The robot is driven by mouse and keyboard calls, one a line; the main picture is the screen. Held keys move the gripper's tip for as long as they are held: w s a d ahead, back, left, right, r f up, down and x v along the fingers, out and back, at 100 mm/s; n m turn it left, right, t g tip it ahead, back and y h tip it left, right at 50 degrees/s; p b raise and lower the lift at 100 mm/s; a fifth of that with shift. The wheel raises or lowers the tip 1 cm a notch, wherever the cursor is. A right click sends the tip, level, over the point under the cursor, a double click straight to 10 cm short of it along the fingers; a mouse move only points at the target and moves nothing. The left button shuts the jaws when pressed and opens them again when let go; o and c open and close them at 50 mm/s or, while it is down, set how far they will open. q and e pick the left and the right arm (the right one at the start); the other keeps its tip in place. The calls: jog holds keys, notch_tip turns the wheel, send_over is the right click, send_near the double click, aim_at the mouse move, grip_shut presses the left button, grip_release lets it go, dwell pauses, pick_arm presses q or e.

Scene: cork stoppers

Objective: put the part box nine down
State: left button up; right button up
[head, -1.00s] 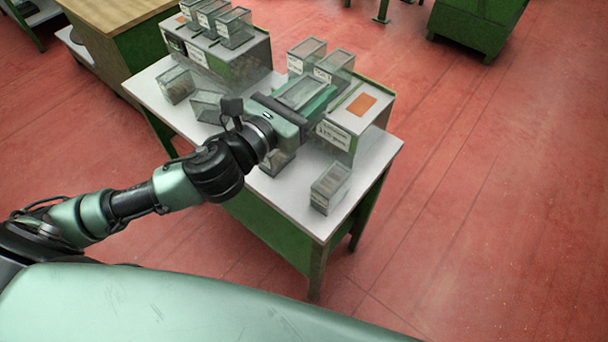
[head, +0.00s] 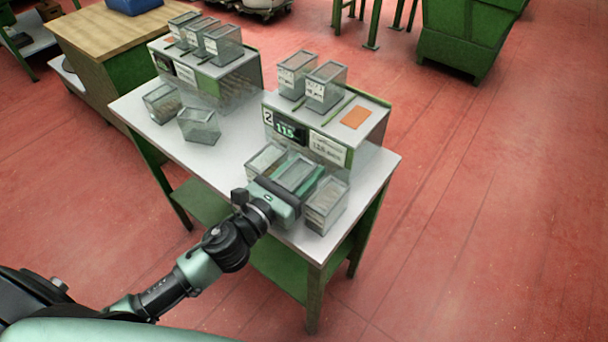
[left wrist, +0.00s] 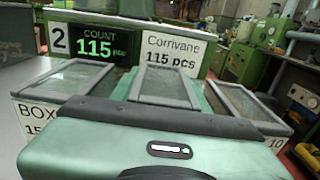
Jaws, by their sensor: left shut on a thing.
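Part box nine (head: 298,173) is a clear, open-topped box held between the fingers of my left gripper (head: 297,176), which is shut on it. It is at the front of the grey table (head: 225,152), between two similar boxes. In the left wrist view the held box (left wrist: 166,86) shows its rim in the middle, below the count display. Its label is hidden, and I cannot tell whether its bottom touches the table. My right gripper is not in view.
Close on the left is a box (head: 262,160); close on the right is a box (head: 327,207), marked 10 in the left wrist view. Behind is counting station 2 (head: 300,135), reading 115, with two boxes (head: 325,87) on top.

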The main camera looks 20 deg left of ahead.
pick_arm(q)
jog(key=shift+f, duration=0.3)
jog(key=shift+f, duration=0.15)
jog(key=o, duration=1.4)
